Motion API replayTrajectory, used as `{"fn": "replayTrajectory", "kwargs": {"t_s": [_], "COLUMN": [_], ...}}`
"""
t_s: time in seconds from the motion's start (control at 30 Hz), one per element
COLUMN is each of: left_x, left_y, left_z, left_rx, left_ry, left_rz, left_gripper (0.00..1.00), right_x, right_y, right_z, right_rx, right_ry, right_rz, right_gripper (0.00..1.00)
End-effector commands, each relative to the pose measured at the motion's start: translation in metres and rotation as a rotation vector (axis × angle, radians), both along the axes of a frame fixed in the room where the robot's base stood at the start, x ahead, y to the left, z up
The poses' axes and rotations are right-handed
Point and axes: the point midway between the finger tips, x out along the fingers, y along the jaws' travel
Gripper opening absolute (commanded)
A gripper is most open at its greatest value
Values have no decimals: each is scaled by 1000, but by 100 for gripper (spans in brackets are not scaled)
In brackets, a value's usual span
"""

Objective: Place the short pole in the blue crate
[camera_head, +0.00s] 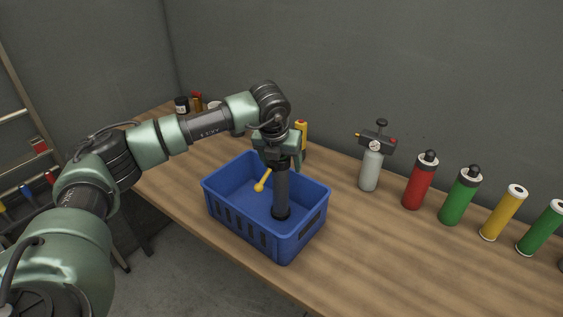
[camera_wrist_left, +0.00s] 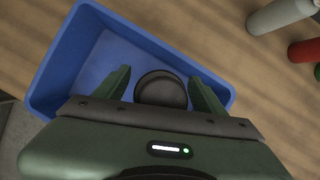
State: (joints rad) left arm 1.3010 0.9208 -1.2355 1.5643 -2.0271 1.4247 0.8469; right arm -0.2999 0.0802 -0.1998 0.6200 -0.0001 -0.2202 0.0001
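The short pole (camera_head: 281,190) is dark grey with a wider round foot. It stands upright inside the blue crate (camera_head: 238,220), towards its right side, and its foot appears to be on the crate floor. My left gripper (camera_head: 279,163) points down over the pole's upper end. In the left wrist view, the pole's round top (camera_wrist_left: 161,90) lies between the two green fingers, with a small gap showing on each side, so the gripper looks open around it. The pole's upper end is partly hidden by the gripper in the head view. My right gripper is not in view.
A grey gas canister (camera_head: 370,168), a red bottle (camera_head: 419,183) and several green and yellow cylinders stand to the right. Small jars (camera_head: 182,105) stand at the back left. Wood is clear right of the crate.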

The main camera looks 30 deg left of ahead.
Motion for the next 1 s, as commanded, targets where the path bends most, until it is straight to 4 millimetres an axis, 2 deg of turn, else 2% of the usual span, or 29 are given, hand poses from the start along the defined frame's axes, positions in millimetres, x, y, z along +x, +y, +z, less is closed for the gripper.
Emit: {"fn": "replayTrajectory", "kwargs": {"t_s": [0.17,0.23,0.7,0.83,1.0], "left_x": [0,-2,-36,-42,-44], "left_y": [0,-1,-10,-11,-11], "left_z": [5,9,95,108,115], "left_rx": [0,-1,0,0,-1], "left_ry": [0,-2,-4,-2,0], "left_rz": [0,-1,-2,-1,-1], "left_gripper": [70,70,70,70,70], "right_x": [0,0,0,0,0], "right_y": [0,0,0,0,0], "right_z": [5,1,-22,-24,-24], "right_rx": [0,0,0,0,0], "right_ry": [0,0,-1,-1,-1], "right_rz": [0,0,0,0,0], "right_gripper": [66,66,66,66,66]}}
